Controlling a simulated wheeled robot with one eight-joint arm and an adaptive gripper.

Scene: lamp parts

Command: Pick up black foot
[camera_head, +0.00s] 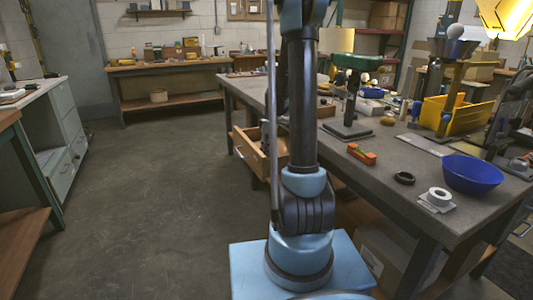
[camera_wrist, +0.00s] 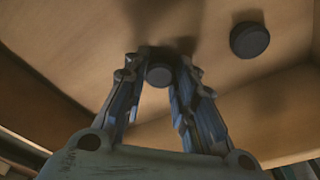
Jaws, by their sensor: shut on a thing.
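In the wrist view my gripper (camera_wrist: 164,60) reaches down into a wooden drawer. It is shut on a small round black foot (camera_wrist: 159,76), which shows between the two fingers near their tips. A second round black foot (camera_wrist: 249,40) lies on the drawer floor to the right, apart from my fingers. In the head view an open wooden drawer (camera_head: 247,157) sticks out from the workbench's left side. My arm covers part of it, and my gripper cannot be made out there.
Wooden drawer walls (camera_wrist: 38,101) rise close around my gripper. In the head view the grey workbench (camera_head: 393,160) holds a blue bowl (camera_head: 471,175), a tape roll (camera_head: 439,196), a black ring (camera_head: 404,178) and a green-topped lamp (camera_head: 357,62). The floor at left (camera_head: 150,190) is clear.

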